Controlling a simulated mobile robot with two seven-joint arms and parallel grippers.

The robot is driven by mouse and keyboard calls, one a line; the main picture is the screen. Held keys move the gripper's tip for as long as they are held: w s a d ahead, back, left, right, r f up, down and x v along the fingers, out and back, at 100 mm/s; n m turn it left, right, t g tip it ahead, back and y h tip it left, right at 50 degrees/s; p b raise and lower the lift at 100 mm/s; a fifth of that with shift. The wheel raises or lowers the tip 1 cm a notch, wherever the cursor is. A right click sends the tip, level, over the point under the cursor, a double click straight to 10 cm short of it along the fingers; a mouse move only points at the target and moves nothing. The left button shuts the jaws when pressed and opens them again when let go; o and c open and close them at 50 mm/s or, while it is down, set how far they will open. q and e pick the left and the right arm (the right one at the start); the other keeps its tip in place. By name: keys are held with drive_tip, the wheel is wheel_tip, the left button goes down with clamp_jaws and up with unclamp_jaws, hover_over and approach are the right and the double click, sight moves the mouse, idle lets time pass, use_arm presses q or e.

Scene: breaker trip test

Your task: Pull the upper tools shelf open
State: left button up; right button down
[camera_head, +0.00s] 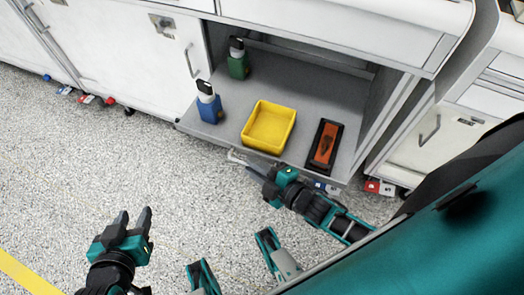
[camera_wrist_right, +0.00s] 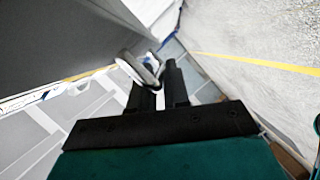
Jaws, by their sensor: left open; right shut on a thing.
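The grey tools shelf (camera_head: 225,133) sits low in the open cabinet bay, its front edge facing me. How far it stands out of the bay is hard to tell. Its pale metal handle (camera_head: 238,158) is on the front edge. My right gripper (camera_head: 256,174) is at this handle. In the right wrist view, the right gripper (camera_wrist_right: 158,72) is shut on the handle (camera_wrist_right: 138,68), which shows between and beyond the fingers. My left gripper (camera_head: 135,219) is open and empty above the floor, well away from the shelf.
On the shelf stand a green bottle (camera_head: 238,62), a blue bottle (camera_head: 208,107), a yellow bin (camera_head: 268,127) and a black tray with an orange inside (camera_head: 325,146). White cabinets (camera_head: 135,55) flank the bay. The speckled floor (camera_head: 100,160) in front is clear.

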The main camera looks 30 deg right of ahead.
use_arm(q)
drive_tip(key=shift+w+r, duration=0.15)
drive_tip(key=shift+r, duration=0.4)
use_arm(e)
drive_tip(key=shift+s+a, duration=1.3)
drive_tip(key=shift+a, duration=0.1)
drive_tip(key=c, duration=1.2)
unclamp_jaws()
use_arm(q)
drive_tip(key=shift+f, duration=0.15)
drive_tip(key=shift+s+p, duration=0.2)
drive_tip(key=shift+p, duration=0.1)
